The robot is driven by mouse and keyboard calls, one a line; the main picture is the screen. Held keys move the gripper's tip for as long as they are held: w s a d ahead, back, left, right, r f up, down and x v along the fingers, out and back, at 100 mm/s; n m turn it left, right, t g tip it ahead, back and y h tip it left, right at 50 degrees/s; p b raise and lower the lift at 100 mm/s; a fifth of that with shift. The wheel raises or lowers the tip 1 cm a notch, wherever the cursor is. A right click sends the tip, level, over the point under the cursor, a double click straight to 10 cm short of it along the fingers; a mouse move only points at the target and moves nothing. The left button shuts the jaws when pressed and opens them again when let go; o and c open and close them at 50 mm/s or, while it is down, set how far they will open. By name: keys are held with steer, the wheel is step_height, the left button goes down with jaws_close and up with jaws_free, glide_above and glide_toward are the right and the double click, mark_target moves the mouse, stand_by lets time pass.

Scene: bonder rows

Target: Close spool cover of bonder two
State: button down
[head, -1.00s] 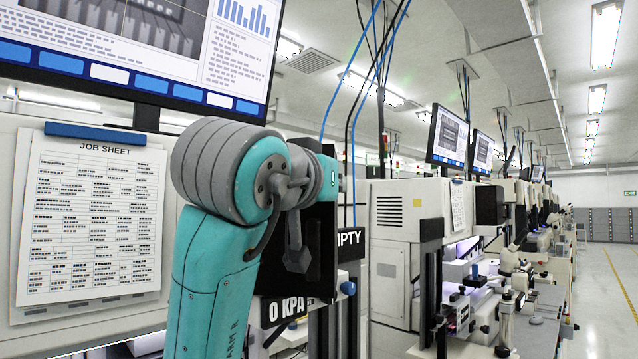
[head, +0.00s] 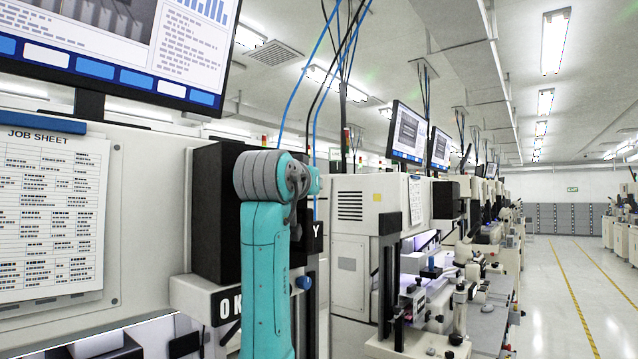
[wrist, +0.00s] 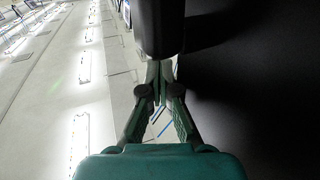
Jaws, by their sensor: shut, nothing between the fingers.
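A black box-shaped cover (head: 208,215) is on the near machine, left of my arm in the head view. My arm hides its right part, so I cannot tell how far it stands open. In the wrist view a broad black surface (wrist: 260,95) fills the right side, and a dark rounded piece (wrist: 160,25) hangs at the top centre. My gripper (wrist: 160,72) is shut and empty, with its fingertips close to that dark piece; I cannot tell whether they touch. In the head view my gripper is hidden behind my arm.
The near machine has a job sheet (head: 50,215) and a large monitor (head: 120,45). A partly covered sign (head: 228,304) is below the black box. Another bonder (head: 355,240) stands beyond, with more in a row. The aisle floor (head: 555,300) at the right is clear.

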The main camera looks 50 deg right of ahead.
steer(key=shift+w+d, duration=0.75)
steer(key=shift+r, duration=0.1)
steer(key=shift+s, duration=0.1)
